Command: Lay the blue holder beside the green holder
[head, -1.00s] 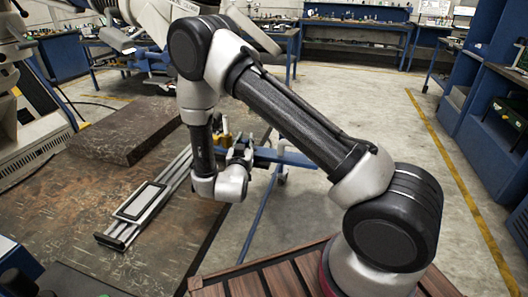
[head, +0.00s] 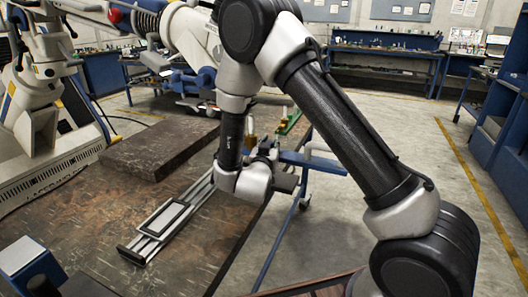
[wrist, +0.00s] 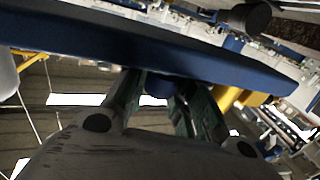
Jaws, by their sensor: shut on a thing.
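The blue holder (head: 316,163) is a long blue bar, held level in the air just off the right edge of the brown table. It fills the upper wrist view as a wide blue bar (wrist: 90,48). My gripper (wrist: 155,88) is shut on it, with a finger at each side of its blue underside stub. In the head view my gripper (head: 268,152) is partly hidden by my wrist. The green holder (head: 291,122) lies at the far right edge of the table, behind my gripper, with brass-coloured parts near it. My arm hides part of that area.
A metal rail with a black-framed plate (head: 165,218) lies on the brown table (head: 85,230). A thick dark slab (head: 150,155) sits behind it. Open floor (head: 400,160) lies right of the table.

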